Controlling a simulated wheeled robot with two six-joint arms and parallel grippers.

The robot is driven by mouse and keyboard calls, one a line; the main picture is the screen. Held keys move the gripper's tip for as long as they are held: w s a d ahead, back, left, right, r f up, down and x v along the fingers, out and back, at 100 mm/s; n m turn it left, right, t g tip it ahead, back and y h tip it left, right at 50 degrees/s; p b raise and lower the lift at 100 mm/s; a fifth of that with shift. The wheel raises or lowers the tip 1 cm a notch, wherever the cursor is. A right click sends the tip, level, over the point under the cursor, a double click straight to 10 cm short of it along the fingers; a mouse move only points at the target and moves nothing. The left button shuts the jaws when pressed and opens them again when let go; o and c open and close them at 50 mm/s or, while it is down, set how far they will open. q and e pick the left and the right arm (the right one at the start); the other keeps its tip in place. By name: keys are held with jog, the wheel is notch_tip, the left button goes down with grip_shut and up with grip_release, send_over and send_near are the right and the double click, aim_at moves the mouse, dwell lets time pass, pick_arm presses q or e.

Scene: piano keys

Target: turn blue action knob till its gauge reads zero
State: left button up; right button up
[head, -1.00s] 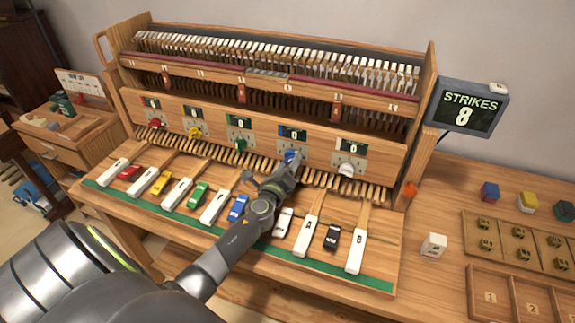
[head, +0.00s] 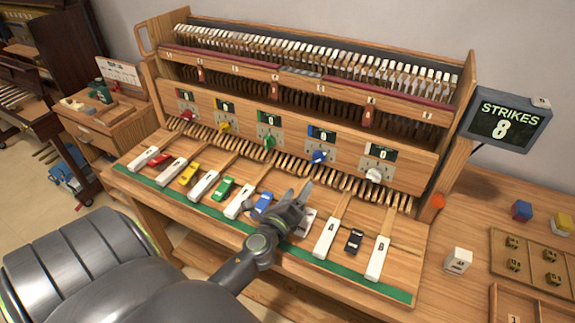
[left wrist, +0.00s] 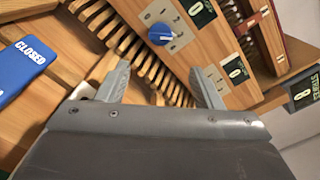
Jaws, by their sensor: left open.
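The blue knob (head: 319,157) sits on its plate on the piano's wooden front panel, second from the right in the row of coloured knobs. Its small dark gauge (head: 322,134) is just above; the digit looks like 0 but is small. In the left wrist view the blue knob (left wrist: 160,34) shows ahead of the fingers, with its gauge (left wrist: 197,12) partly cut off by the top edge. My left gripper (head: 298,194) is open and empty above the keys, in front of and apart from the knob. It also shows in the left wrist view (left wrist: 160,72).
Red (head: 187,115), yellow (head: 224,127), green (head: 268,142) and white (head: 374,174) knobs share the panel. White and coloured keys lie below my gripper. A STRIKES display (head: 505,122) reads 8 at the right.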

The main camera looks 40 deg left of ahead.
pick_arm(q)
jog(key=v, duration=0.5)
jog(key=shift+s+b, duration=0.2)
jog(key=shift+b, duration=0.2)
